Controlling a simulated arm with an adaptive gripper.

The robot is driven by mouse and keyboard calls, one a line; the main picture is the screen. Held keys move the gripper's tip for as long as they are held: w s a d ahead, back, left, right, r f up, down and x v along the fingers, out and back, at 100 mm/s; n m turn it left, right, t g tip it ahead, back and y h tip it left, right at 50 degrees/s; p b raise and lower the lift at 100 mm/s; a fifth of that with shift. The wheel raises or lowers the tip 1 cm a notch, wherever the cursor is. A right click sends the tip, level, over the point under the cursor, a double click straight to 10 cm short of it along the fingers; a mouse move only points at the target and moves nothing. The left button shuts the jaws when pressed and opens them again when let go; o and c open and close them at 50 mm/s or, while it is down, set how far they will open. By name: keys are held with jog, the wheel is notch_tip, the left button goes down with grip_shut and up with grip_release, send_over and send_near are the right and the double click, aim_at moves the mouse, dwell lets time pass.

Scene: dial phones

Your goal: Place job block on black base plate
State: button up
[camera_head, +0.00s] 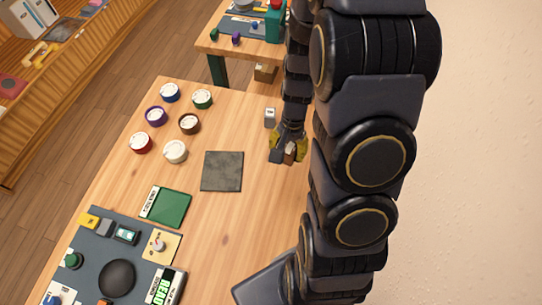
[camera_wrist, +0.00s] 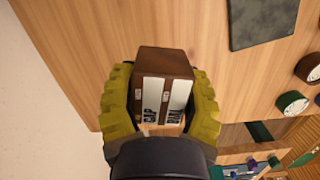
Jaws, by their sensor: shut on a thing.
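My gripper (camera_head: 281,151) has yellow-green fingers and is near the right side of the table. In the wrist view the fingers (camera_wrist: 160,106) are shut on a brown block (camera_wrist: 166,63) with white label faces; the lettering seems to read "CAP" and "DIAL". A small brown part of the block (camera_head: 290,153) shows between the fingers in the head view. The dark grey-black square plate (camera_head: 222,171) lies bare and flat on the table, left of and below my gripper. It also shows in the wrist view (camera_wrist: 262,20), up and right of the held block.
A small pale block (camera_head: 270,117) stands just behind my gripper. Several round dials (camera_head: 175,151) stand left of the plate. A green plate (camera_head: 171,207) and a dark panel (camera_head: 118,278) with buttons lie toward the front left. Bare wood lies between gripper and plate.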

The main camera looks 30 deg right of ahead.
jog(key=shift+w+a+r, duration=0.15)
jog(key=shift+r, duration=0.05)
jog(key=w+a+n, duration=0.1)
jog(key=w+a, duration=0.3)
jog(key=a, duration=0.1)
jog(key=n, duration=0.1)
send_over(221, 172)
jog(key=f, duration=0.1)
jog(key=shift+w+d+f, duration=0.1)
jog(key=shift+f, duration=1.85)
jog(key=shift+w+d+f, duration=0.1)
jog(key=shift+f, duration=1.85)
jog(key=shift+f, duration=0.15)
jog(key=o, duration=1.1)
